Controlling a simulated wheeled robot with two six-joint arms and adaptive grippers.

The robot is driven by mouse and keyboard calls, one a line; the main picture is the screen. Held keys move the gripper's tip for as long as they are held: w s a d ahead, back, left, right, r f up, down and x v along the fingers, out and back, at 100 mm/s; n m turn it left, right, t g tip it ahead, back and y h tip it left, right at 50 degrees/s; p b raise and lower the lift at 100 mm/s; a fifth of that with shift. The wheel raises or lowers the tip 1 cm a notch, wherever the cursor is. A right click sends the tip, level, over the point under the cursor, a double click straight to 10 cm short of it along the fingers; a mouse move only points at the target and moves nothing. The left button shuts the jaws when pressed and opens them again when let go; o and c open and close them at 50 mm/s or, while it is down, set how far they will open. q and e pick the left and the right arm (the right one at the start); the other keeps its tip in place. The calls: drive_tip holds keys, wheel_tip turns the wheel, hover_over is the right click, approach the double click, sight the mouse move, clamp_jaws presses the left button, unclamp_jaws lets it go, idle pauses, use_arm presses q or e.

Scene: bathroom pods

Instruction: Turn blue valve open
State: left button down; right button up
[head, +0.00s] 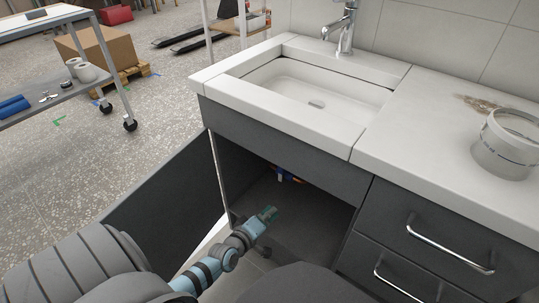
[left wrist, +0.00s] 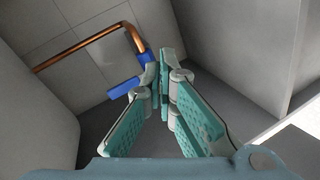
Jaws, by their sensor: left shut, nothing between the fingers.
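The blue valve (head: 279,173) shows as a small blue spot inside the open cabinet under the sink in the head view. In the left wrist view, the blue valve (left wrist: 124,88) is at the end of a copper pipe (left wrist: 88,41), partly hidden behind the fingers. My left gripper (head: 268,213) is at the cabinet opening, below the valve in the head view. Its teal fingers (left wrist: 160,58) are shut and empty, with the tips overlapping the valve's blue parts in the picture. I cannot tell if they touch. My right gripper is not in view.
The open cabinet door (head: 165,210) stands left of my left arm. Drawers with metal handles (head: 450,245) are to the right. The sink (head: 320,88) and countertop are above the opening. A grey cart (head: 62,97) stands at the far left.

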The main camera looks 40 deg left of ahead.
sight(280, 171)
use_arm(q)
drive_tip(key=w+a+r+n+t+y, duration=0.25)
drive_tip(key=a+r+n+y, duration=0.3)
drive_tip(key=a+n, duration=0.35)
drive_tip(key=w+m+b, duration=0.1)
drive_tip(key=w+b, duration=0.2)
drive_tip(key=w, duration=0.5)
drive_tip(key=shift+w+a+r+m, duration=0.2)
drive_tip(key=shift+r+m, duration=0.1)
drive_tip(key=shift+r, duration=0.1)
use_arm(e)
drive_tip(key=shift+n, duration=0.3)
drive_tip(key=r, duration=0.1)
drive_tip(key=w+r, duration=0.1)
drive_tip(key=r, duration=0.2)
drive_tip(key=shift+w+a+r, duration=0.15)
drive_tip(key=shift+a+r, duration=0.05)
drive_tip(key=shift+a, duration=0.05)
use_arm(q)
drive_tip(key=shift+h, duration=0.25)
